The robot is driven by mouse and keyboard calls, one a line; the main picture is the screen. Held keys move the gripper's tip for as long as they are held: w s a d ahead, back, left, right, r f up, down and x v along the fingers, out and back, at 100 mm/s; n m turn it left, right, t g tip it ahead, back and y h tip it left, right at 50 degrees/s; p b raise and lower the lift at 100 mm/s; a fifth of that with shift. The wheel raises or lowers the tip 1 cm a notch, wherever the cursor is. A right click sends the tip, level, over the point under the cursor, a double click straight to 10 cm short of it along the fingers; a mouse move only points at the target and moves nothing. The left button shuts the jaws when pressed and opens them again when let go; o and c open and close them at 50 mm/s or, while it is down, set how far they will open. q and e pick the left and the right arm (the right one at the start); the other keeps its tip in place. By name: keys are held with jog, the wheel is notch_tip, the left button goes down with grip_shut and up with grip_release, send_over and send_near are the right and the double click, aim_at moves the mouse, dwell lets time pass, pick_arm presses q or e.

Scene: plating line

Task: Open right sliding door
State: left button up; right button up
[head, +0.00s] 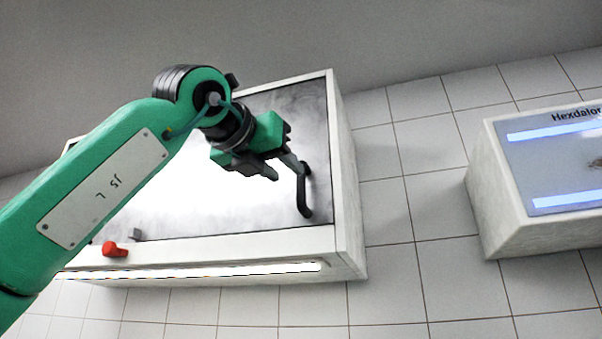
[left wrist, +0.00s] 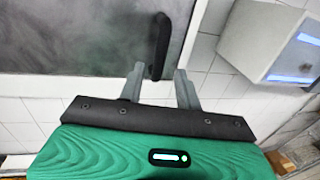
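The right sliding door (head: 312,110) is a cloudy grey glass panel in a white wall cabinet; it also shows in the left wrist view (left wrist: 90,40). Its black upright bar handle (head: 306,200) is near the door's right edge. My left gripper (head: 288,173) is at the handle, its fingers apart. In the left wrist view the lower end of the handle (left wrist: 160,45) appears between the two open fingertips (left wrist: 159,70). I cannot tell whether a finger touches it. My arm hides much of the cabinet's left part. My right gripper is not in view.
A red knob (head: 115,249) and a small grey block (head: 135,235) are at the cabinet's lower left. A light strip (head: 240,270) runs along its underside. A white wall box with blue lights (head: 505,190) hangs to the right. Bare tiled wall lies between.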

aim_at(299, 182)
pick_arm(q)
jog(key=p+x, duration=0.2)
jog(key=x, duration=0.4)
jog(key=shift+r+p, duration=0.15)
jog(key=shift+p, duration=0.2)
jog(key=shift+w+d, duration=0.3)
jog(key=shift+w, duration=0.25)
jog(key=shift+c, duration=0.2)
grip_shut()
